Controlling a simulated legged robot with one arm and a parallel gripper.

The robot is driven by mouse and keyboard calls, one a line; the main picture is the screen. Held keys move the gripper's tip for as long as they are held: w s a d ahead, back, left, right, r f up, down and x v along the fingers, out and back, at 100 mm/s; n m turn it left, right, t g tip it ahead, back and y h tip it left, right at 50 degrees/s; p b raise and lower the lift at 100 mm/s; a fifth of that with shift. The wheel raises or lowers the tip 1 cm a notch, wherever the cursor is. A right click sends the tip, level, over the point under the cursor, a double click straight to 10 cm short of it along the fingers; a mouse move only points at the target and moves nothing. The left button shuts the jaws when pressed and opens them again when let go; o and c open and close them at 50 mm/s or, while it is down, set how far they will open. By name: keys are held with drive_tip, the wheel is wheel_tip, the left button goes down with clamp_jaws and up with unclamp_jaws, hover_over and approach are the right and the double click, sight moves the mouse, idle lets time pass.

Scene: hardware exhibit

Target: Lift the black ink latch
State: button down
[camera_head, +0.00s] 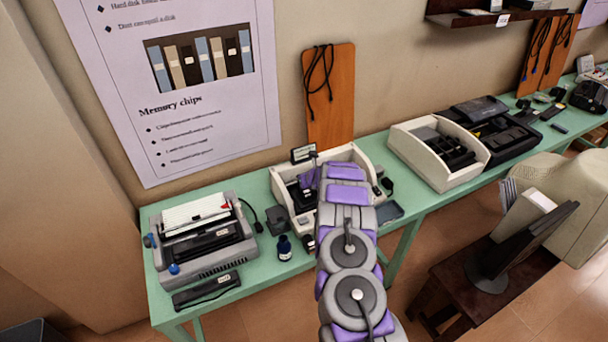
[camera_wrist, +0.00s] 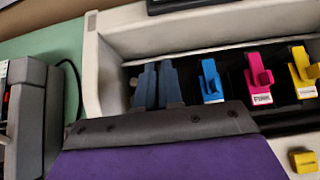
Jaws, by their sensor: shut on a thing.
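The open cream printer (camera_head: 283,209) stands on the green table, and its dark cartridge bay fills much of the wrist view. A cyan latch (camera_wrist: 210,78), a magenta latch (camera_wrist: 258,77) and a yellow latch (camera_wrist: 301,72) stand in a row there. My gripper (camera_wrist: 158,72) is at the left end of this row, left of the cyan latch. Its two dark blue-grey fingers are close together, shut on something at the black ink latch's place. The black latch itself is hidden by the fingers, so how far it is raised cannot be seen.
A grey typewriter-like machine (camera_head: 203,246) stands close to the printer's left. A small dark ink bottle (camera_head: 284,250) stands in front, near the table edge. Another open cream device (camera_head: 440,150) is to the right. A small yellow block (camera_wrist: 303,161) sits on the printer's front.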

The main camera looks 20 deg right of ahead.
idle(0.4)
drive_tip(key=c, duration=1.3)
unclamp_jaws()
drive_tip(key=shift+d, duration=0.1)
drive_tip(key=shift+r, duration=0.1)
drive_tip(key=shift+s+r, duration=0.2)
drive_tip(key=b+v, duration=0.1)
drive_tip(key=v, duration=1.5)
drive_tip(key=shift+s, duration=0.3)
